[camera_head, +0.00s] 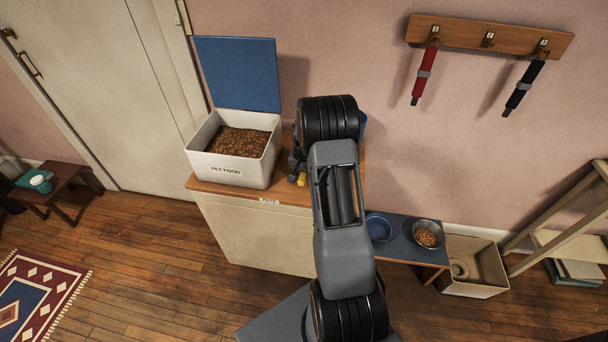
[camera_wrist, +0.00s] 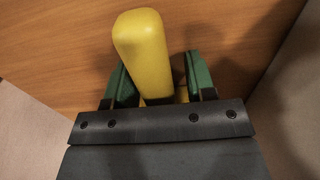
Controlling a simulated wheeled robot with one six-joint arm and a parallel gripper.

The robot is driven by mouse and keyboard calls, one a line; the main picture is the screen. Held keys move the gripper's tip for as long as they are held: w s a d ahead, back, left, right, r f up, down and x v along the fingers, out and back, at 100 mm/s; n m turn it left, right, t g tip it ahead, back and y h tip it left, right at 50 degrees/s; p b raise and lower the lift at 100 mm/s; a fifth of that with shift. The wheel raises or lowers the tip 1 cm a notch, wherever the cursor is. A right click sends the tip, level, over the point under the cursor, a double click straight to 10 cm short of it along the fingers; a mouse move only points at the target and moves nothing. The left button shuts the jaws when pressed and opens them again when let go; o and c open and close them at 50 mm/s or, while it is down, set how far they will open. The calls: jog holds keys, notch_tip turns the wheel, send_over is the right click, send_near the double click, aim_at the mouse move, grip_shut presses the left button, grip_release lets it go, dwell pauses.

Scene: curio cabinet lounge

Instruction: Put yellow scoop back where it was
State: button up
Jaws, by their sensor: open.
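The yellow scoop (camera_wrist: 143,48) shows in the wrist view as a thick rounded handle over the wooden cabinet top. My gripper (camera_wrist: 160,85) is open, with one green finger on each side of the handle and a visible gap at least on the right. The rest of the scoop is hidden behind my gripper's body. In the head view only a small yellow bit of the scoop (camera_head: 301,180) shows below my gripper (camera_head: 297,166), near the cabinet's front edge. I cannot tell whether the scoop rests on the top.
A white pet food bin (camera_head: 225,165) full of kibble stands open left of my gripper, its blue lid (camera_head: 238,73) raised. A blue object (camera_head: 363,122) is mostly hidden behind my arm. A wall rack (camera_head: 460,35) holds red and black items on its outer hooks; its middle hook is empty.

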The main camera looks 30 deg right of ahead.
notch_tip(320, 180, up, 12)
jog(key=shift+f+b, duration=0.15)
jog(key=shift+b, duration=0.2)
jog(key=s+a+r+n+t, duration=0.1)
jog(key=s+a+r+n, duration=0.2)
jog(key=s+a+r, duration=0.3)
jog(key=s+a+r+n+t, duration=0.15)
jog(key=s+a+r, duration=0.25)
jog(key=a, duration=0.5)
jog(key=s+a+n, duration=0.4)
jog(key=s+a, duration=0.2)
jog(key=s, duration=0.4)
jog(key=shift+f+t, duration=0.4)
jog(key=shift+t, duration=0.05)
jog(key=shift+s+n, duration=0.1)
jog(key=shift+n, duration=0.15)
notch_tip(320, 180, up, 3)
jog(key=shift+f+p, duration=0.2)
jog(key=shift+p, duration=0.85)
jog(key=shift+c, duration=0.3)
